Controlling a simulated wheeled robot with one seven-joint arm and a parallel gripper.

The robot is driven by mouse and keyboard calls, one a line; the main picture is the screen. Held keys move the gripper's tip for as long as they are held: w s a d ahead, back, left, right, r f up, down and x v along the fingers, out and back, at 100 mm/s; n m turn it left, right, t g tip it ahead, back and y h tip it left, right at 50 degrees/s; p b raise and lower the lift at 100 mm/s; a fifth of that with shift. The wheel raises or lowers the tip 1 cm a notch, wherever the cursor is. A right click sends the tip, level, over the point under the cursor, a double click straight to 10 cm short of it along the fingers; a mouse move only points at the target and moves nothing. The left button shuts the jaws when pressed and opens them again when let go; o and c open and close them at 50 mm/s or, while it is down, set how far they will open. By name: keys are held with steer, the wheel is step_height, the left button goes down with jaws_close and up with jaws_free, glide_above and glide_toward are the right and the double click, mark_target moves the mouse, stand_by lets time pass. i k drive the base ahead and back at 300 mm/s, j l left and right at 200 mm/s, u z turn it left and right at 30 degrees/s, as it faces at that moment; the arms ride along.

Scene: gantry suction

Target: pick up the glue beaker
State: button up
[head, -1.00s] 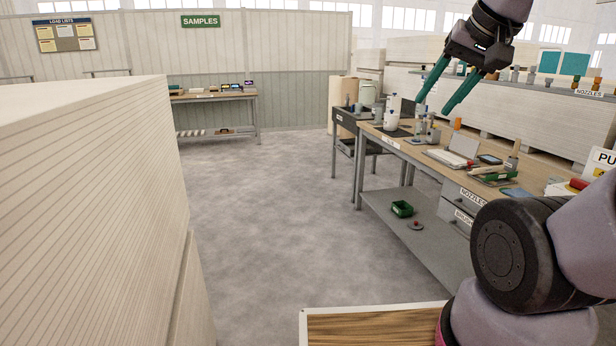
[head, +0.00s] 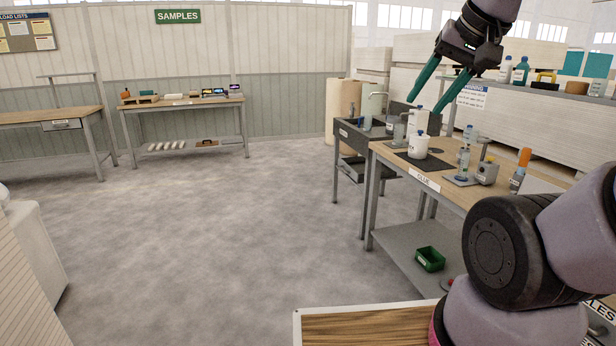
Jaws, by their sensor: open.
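What looks like the glue beaker, a small white vessel with a blue spot on top (head: 420,146), stands upright on a dark mat (head: 432,163) on the wooden bench (head: 398,157). The bench edge carries a label that seems to read GLUE. A taller pale grey container (head: 416,122) stands just behind it, partly overlapped. My gripper (head: 425,106) is open and empty, with two green fingers pointing down. In the picture its tips are above the beaker; the depth between them is hard to tell.
A clear bottle (head: 464,164) and a grey block-shaped holder (head: 486,171) stand right of the mat. A dark sink bench (head: 376,141) adjoins behind. A green bin (head: 429,258) sits on the lower shelf. The floor to the left (head: 220,230) is open.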

mark_target(368, 119)
steer(key=i+z, duration=0.1)
steer(key=i, duration=0.45)
steer(key=i+j+z, duration=0.15)
steer(key=i, duration=0.35)
steer(key=i+j+z, duration=0.1)
steer(key=i, duration=0.4)
steer(key=i+j+z, duration=0.1)
steer(key=i, duration=0.45)
steer(key=i+j+z, duration=0.15)
steer(key=i+j, duration=0.2)
steer(key=i, duration=0.15)
